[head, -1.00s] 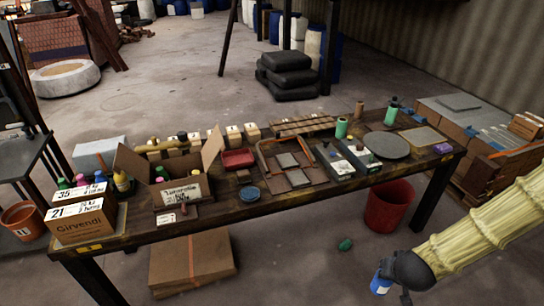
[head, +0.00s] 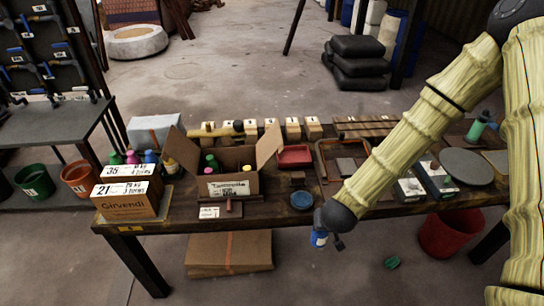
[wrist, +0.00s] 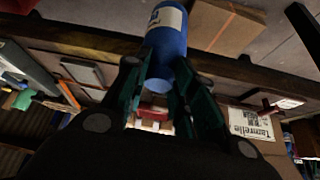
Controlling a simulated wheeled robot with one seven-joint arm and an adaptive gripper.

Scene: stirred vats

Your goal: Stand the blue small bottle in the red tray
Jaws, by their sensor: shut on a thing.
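My gripper (head: 328,232) is shut on the blue small bottle (head: 319,240) in front of the table's near edge. In the wrist view the bottle (wrist: 168,58) sits between both fingers (wrist: 160,92), with a pale label on its side. The red tray (head: 295,157) is a small shallow tray on the table, behind and left of my gripper in the head view. A red patch, probably this tray, shows between the fingers in the wrist view (wrist: 153,112). The tray looks empty, though its floor is small in the picture.
An open cardboard box (head: 232,186) holding bottles stands left of the tray. A blue round dish (head: 302,200) lies near the front edge. A brown tray (head: 328,160) is just right of the red one. A red bucket (head: 450,236) stands below.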

